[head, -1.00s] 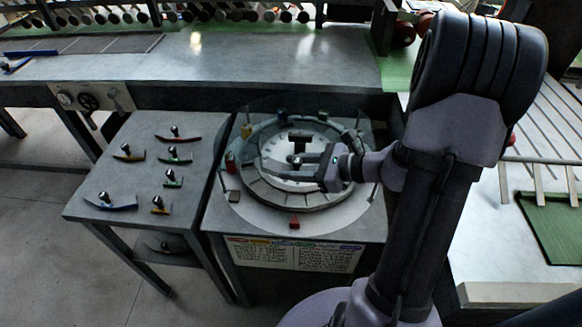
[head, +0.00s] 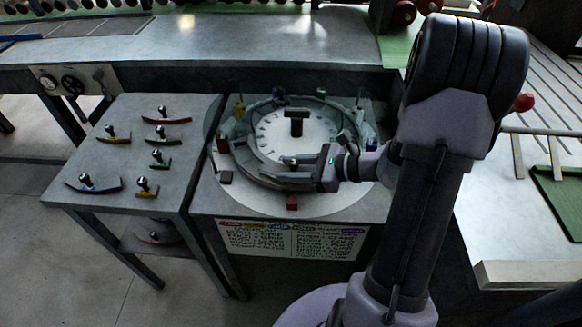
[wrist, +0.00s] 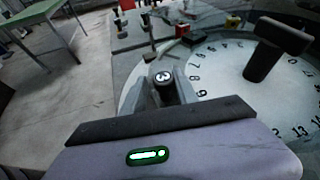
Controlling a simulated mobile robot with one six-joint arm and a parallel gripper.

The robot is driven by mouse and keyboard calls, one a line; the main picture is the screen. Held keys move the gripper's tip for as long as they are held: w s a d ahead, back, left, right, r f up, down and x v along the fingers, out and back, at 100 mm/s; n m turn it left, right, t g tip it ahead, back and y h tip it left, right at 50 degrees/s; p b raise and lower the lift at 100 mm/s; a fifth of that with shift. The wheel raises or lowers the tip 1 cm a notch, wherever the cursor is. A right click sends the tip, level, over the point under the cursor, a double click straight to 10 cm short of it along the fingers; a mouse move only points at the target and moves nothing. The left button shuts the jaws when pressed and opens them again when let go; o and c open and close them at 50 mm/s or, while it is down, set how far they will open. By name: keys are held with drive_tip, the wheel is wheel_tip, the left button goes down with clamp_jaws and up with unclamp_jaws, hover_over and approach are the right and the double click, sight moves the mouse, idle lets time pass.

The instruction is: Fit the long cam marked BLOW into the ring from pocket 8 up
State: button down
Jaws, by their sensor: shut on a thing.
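My gripper (head: 283,168) is shut on a cam's dark upright knob (wrist: 162,78), over the near side of the ring (head: 243,165). The knob's pale round top bears a dark mark that I cannot read surely. The cam body below is hidden by my fingers, so its colour, length and seating cannot be told. The ring surrounds a pale numbered dial (head: 270,145), also in the wrist view (wrist: 215,75), with a black T-shaped post (head: 297,122) at its middle. Several coloured cams stand around the ring. The word BLOW is not readable anywhere.
A side table (head: 115,165) at the left holds several loose cams, including a long blue one (head: 92,186) and a red one (head: 165,120). A red block (head: 292,202) sits before the ring. A text placard (head: 290,241) hangs in front.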

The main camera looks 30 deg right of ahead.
drive_tip(key=shift+f+b, duration=0.45)
drive_tip(key=c, duration=0.9)
unclamp_jaws()
drive_tip(key=shift+o, duration=0.2)
drive_tip(key=p+v, duration=0.6)
drive_tip(key=v, duration=1.1)
wheel_tip(320, 180, up, 7)
drive_tip(key=p, duration=0.6)
drive_tip(key=shift+s, duration=0.2)
